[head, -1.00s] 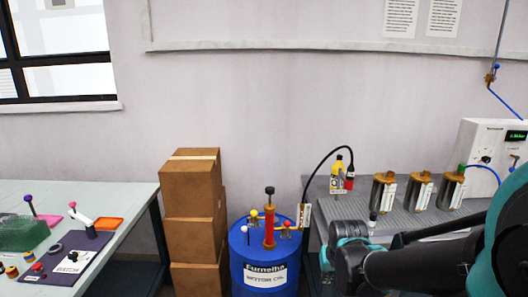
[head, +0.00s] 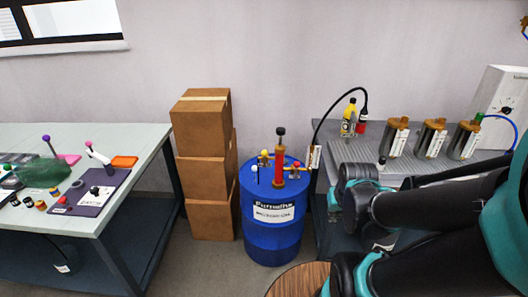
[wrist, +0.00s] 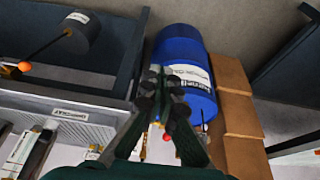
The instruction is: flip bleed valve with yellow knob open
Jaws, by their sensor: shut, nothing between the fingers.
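A blue drum (head: 270,235) stands on the floor in the head view, with a red hand pump (head: 279,160) with a black top upright on its lid. Small brass valves sit on either side of the pump. A yellow knob (head: 265,153) shows at the left one, and a small orange-red knob (head: 296,165) at the right one. A white ball (head: 254,168) tops a thin rod at the lid's left. In the wrist view my gripper (wrist: 166,72) is shut and empty. It overlaps the drum (wrist: 178,47) in the picture without visible contact, and partly hides the drum top.
Stacked cardboard boxes (head: 203,170) stand close left of the drum. A grey bench (head: 330,152) with several metal cylinders is at the right, partly behind my arm. A black hose (head: 335,108) arches up near the drum's right. A work table (head: 130,150) is at the left.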

